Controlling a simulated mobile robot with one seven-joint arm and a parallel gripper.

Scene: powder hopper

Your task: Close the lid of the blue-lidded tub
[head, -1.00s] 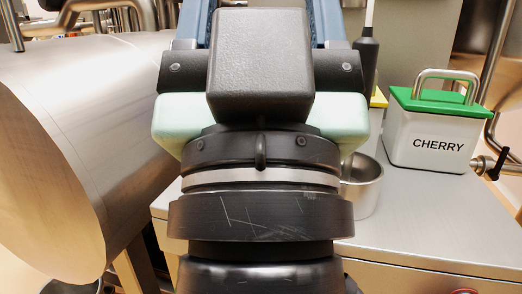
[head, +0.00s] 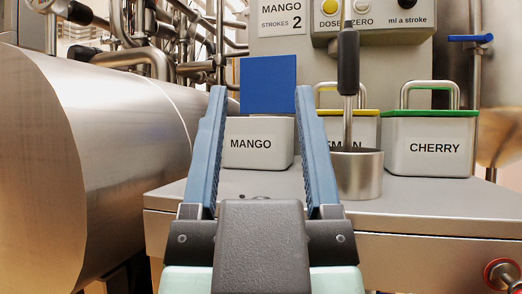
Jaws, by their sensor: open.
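The blue-lidded tub (head: 252,148) is a white box marked MANGO, standing on the steel counter in the middle of the head view. Its blue lid (head: 268,84) is open and stands up as a flat square panel above the tub. My gripper (head: 260,92) is open and empty, with its two blue fingers pointing away towards the tub. In the picture the fingers lie on either side of the lid and tub. I cannot tell how far short of the lid the fingertips are. The fingers partly cover the tub's sides.
A steel cup (head: 358,175) with a black-handled tool (head: 348,62) stands right of my gripper. Behind are a yellow-lidded tub (head: 368,128) and the green-lidded CHERRY tub (head: 432,147), both shut. A control panel reads MANGO, strokes 2. A large steel cylinder (head: 95,150) fills the left.

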